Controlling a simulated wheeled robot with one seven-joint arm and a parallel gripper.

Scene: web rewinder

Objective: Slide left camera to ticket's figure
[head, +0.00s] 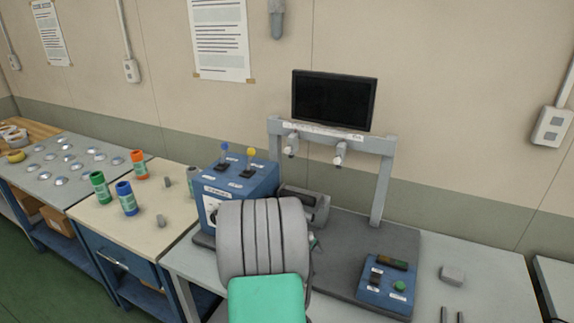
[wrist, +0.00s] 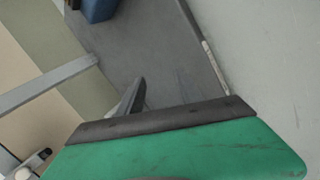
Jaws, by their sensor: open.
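The left camera (head: 292,145) is a small pale unit hanging near the left end of the grey crossbar (head: 372,144). The right camera (head: 340,153) hangs to its right, apart from it. A white strip with fine marks (head: 325,131) runs along the bar; its figures are too small to read. I cannot make out a ticket or its figure. In the head view my grey and green arm hides most of my gripper. In the wrist view my gripper (wrist: 160,120) shows as a green body with dark edges, open, with nothing seen held. It is away from both cameras.
A dark monitor (head: 334,100) stands above the crossbar. A blue lever box (head: 236,190) is left of the frame, and a blue button box (head: 388,284) is front right. A grey block (head: 452,275) lies on the right bench. Colored cylinders (head: 128,198) stand on the left table.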

